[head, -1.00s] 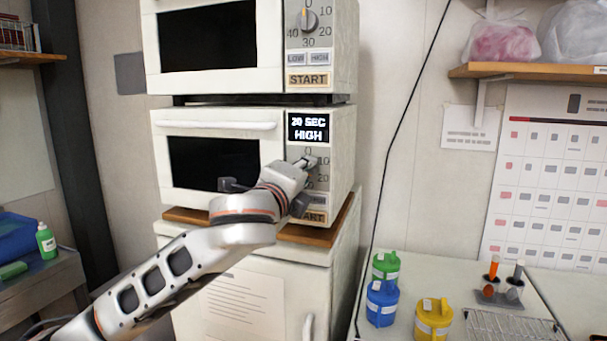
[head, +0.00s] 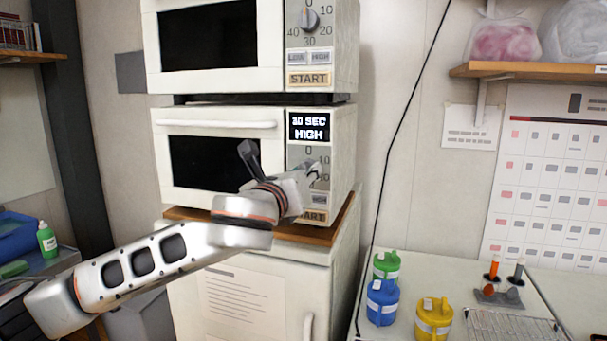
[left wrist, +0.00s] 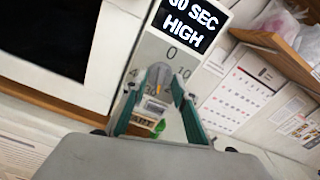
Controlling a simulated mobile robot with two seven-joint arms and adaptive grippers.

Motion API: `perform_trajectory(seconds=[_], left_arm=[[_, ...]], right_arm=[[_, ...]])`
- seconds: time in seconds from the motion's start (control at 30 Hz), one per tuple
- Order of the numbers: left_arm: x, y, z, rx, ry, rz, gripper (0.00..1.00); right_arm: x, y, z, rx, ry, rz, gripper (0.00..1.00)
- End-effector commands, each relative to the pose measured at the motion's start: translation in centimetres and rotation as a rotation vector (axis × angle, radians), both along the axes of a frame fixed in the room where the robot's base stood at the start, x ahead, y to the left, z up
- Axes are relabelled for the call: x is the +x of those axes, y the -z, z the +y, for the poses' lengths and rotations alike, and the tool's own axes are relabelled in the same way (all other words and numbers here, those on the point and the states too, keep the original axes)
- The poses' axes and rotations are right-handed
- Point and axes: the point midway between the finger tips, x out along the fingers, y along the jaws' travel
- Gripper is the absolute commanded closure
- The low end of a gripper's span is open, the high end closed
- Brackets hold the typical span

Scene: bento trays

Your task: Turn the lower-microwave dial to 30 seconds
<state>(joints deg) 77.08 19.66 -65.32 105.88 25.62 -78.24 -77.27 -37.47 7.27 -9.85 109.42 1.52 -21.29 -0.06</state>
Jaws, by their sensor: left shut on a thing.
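The lower microwave (head: 205,116) stands under another microwave. Its lit display (head: 309,127) reads HIGH under a seconds value that looks like 30 SEC. In the left wrist view the display (left wrist: 190,24) tilts and its first digit is partly cut off. My left gripper (head: 314,171) reaches the control panel from the left. The left wrist view shows its two green-edged fingers shut on the grey dial (left wrist: 158,77), near the printed 0 and 10. In the head view the gripper hides the dial and part of the START button (head: 316,216). My right gripper is out of view.
The upper microwave (head: 268,77) has its own dial (head: 309,19). A bench at the right holds green (head: 386,265), blue (head: 382,303) and yellow (head: 433,318) containers and a wire rack (head: 510,327). A black cable hangs down the wall right of the microwaves.

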Motion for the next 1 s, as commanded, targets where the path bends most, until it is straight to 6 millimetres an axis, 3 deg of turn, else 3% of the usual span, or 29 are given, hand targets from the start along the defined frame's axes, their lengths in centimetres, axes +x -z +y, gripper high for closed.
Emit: perform_trajectory(seconds=[0.43,1.0], left_arm=[[0.01,0.08,0.04,0.223,0.0,-0.07,0.94],[0.01,0.16,0.04,0.257,0.001,-0.08,0.94]], right_arm=[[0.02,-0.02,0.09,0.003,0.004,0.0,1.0],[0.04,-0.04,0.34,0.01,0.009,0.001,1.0]])
